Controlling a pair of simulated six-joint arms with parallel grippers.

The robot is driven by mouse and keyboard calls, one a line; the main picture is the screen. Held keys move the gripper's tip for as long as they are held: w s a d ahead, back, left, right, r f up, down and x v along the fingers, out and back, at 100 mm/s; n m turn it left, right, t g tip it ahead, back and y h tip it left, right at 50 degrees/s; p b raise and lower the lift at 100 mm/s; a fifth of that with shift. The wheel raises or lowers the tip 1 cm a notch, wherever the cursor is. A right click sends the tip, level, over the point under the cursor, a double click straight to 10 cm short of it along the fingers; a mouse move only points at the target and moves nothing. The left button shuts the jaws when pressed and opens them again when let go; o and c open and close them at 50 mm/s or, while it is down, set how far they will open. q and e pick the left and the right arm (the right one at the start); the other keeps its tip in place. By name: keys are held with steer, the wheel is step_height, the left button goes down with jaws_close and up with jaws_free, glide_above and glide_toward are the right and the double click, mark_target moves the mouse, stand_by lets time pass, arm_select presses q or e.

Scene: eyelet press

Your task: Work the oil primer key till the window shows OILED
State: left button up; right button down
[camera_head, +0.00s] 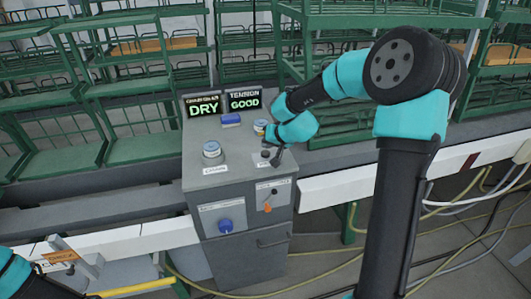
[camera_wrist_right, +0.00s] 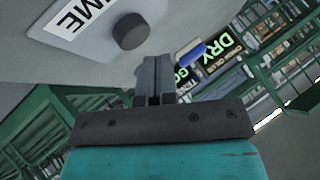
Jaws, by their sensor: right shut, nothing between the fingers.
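The grey console (camera_head: 230,174) stands in the middle of the head view. Its left window (camera_head: 203,109) reads DRY in green. A small dark round key (camera_head: 265,154) sits on the console's top at the right. In the right wrist view the key (camera_wrist_right: 131,31) stands beside a white label ending in "IME". My right gripper (camera_head: 277,158) is shut and empty, close beside the key. In the wrist view its fingertips (camera_wrist_right: 153,62) are just below the key, and I cannot tell if they touch it. My left arm shows at the lower left, its fingers unclear.
A second window (camera_head: 244,102) reads GOOD under TENSION. The top also holds a blue button (camera_head: 231,119) and a pale knob (camera_head: 211,150). The front has a blue knob (camera_head: 225,226) and an orange-tipped lever (camera_head: 268,206). Green racks stand behind; cables lie at right.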

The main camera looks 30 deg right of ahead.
mark_target(267, 152)
steer(key=shift+f, duration=0.15)
stand_by(0.4)
steer(key=shift+f, duration=0.3)
steer(key=shift+f, duration=0.5)
stand_by(0.9)
steer(key=shift+r, duration=0.1)
stand_by(0.3)
steer(key=shift+r, duration=0.85)
steer(key=shift+r, duration=2.5)
